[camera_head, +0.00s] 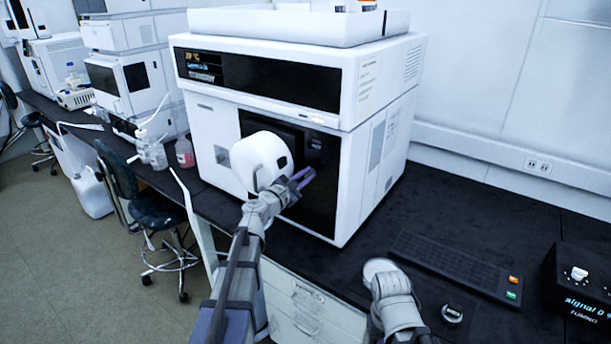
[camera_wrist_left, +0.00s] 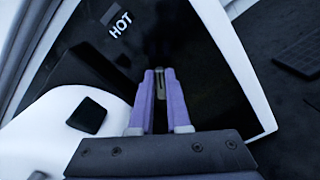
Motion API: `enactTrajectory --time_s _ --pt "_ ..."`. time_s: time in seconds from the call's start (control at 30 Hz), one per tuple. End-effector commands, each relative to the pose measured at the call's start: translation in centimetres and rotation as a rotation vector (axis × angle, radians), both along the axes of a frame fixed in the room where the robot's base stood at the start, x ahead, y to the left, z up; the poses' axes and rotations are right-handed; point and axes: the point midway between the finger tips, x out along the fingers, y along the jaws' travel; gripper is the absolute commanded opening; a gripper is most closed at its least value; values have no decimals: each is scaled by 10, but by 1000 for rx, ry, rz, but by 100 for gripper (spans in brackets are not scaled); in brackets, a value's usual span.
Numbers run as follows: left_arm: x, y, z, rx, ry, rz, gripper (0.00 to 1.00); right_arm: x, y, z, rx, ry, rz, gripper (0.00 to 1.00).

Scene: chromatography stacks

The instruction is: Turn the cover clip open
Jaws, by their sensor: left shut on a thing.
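The cover clip (camera_wrist_left: 160,84) is a small grey-brown piece between my left fingertips in the left wrist view. It sits against the dark front panel (camera_wrist_left: 185,50) of the white instrument. My left gripper (camera_wrist_left: 160,78) has purple fingers and is shut on the clip. In the head view my left gripper (camera_head: 304,180) is at the dark front panel, just right of a round white housing (camera_head: 258,160). The clip is too small to make out there. My right arm shows at the lower right, but its gripper fingers do not.
The white instrument (camera_head: 203,125) stands on the black bench (camera_head: 420,215), with a white tray (camera_head: 290,25) on top. A keyboard-like panel (camera_head: 455,262) and a black signal box (camera_head: 582,285) lie to the right. A "HOT" label (camera_wrist_left: 117,23) is near the clip.

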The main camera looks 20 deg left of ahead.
Motion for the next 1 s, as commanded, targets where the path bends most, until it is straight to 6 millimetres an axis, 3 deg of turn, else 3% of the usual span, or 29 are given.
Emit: enactTrajectory --time_s 0.6,1.0 --pt "-3 -6 -9 546 -197 0 0 0 0 -9 0 0 0 0" --pt "-3 -7 -13 804 -290 0 0 0 0 -13 0 0 0 0"
